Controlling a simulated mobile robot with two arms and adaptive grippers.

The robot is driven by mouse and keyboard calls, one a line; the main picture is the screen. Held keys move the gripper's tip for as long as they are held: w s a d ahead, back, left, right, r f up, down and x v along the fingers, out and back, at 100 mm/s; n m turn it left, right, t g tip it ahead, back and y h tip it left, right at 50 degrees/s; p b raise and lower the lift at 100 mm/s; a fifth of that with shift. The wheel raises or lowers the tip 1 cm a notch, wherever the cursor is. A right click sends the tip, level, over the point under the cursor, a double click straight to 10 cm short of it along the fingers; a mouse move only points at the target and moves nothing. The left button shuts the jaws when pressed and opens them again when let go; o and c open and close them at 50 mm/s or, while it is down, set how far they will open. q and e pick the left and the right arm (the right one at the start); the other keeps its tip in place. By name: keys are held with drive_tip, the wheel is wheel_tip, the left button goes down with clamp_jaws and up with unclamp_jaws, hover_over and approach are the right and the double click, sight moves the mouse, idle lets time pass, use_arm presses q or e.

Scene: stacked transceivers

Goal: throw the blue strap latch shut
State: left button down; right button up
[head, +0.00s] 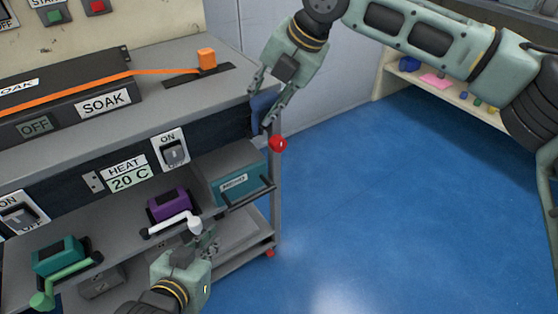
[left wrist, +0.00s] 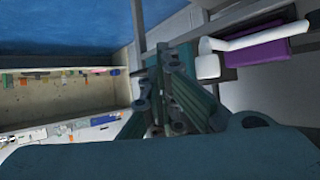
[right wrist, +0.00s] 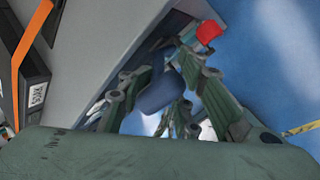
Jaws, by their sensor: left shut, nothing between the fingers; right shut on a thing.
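A dark blue piece (head: 262,104), which may be the blue strap latch, is at the right end of the grey bench, just above a red ball knob (head: 278,143). My right gripper (head: 261,112) is shut on it; the right wrist view shows the blue piece (right wrist: 160,93) as a rounded block between the fingers. Whether the latch is open or closed cannot be told. My left gripper (head: 206,238) is shut and empty, low in front of the lower shelf, close to the white handle (head: 178,223) of a purple unit (head: 168,203).
An orange strap (head: 110,80) crosses the dark SOAK box (head: 70,92) to an orange block (head: 207,59). A teal unit (head: 235,183) with a dark handle stands on the shelf; another teal unit (head: 60,257) has a green handle. Blue floor (head: 400,220) is clear at the right.

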drive_tip(key=shift+a, duration=0.35)
drive_tip(key=shift+d, duration=0.1)
use_arm(q)
drive_tip(key=shift+s+f, duration=0.1)
drive_tip(key=shift+f, duration=0.05)
use_arm(e)
drive_tip(key=o, duration=1.1)
drive_tip(key=shift+r, duration=0.1)
use_arm(q)
drive_tip(key=shift+s+a+f+g, duration=0.4)
drive_tip(key=shift+s+f+g, duration=0.1)
drive_tip(key=shift+s+f, duration=0.1)
use_arm(e)
drive_tip(key=shift+o, duration=1)
drive_tip(key=shift+w+d, duration=0.1)
drive_tip(key=shift+o, duration=0.5)
use_arm(q)
drive_tip(key=shift+d, duration=0.1)
use_arm(e)
drive_tip(key=o, duration=0.5)
drive_tip(key=shift+d, duration=0.1)
drive_tip(key=shift+o, duration=0.2)
